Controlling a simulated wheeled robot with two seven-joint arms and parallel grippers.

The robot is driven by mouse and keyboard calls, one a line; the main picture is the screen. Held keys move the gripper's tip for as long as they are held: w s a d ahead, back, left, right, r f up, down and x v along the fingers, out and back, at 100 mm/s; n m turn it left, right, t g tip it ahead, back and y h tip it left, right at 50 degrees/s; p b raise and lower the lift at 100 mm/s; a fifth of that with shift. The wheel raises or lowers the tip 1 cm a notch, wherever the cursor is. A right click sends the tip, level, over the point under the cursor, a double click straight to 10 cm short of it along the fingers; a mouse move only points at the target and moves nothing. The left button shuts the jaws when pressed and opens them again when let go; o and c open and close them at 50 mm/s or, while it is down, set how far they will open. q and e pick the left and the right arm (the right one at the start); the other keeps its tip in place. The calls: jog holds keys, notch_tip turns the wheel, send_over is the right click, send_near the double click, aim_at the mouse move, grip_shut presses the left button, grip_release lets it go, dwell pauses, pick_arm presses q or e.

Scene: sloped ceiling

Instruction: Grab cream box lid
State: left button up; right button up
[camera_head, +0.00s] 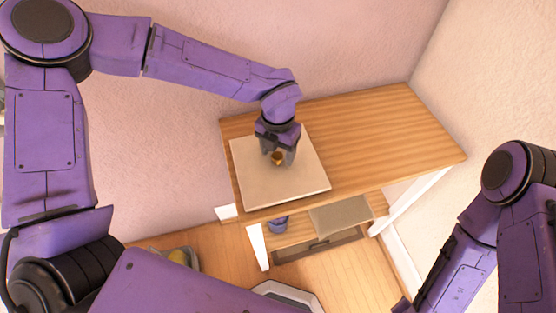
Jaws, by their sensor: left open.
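The cream box lid (255,181) is a flat, pale square on the left part of the wooden table, with a small golden-brown knob (277,158) near its middle. My left gripper (278,159) points down over the lid, its open fingers on either side of the knob. Whether the fingers touch the knob cannot be told. The gripper and wrist hide part of the lid's back area. My right arm shows at the lower right, but its gripper is out of view.
The wooden table (375,135) is bare to the right of the lid and stands near the walls. Below it are a cream box-like item (340,214) and a small purple-blue container (278,223). A grey container (187,259) with something yellow stands on the floor at lower left.

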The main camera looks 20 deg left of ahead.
pick_arm(q)
jog(key=shift+s+r, duration=0.25)
jog(key=shift+s, duration=0.15)
jog(key=c, duration=0.6)
jog(key=shift+w, duration=0.1)
grip_shut()
jog(key=shift+r, duration=0.1)
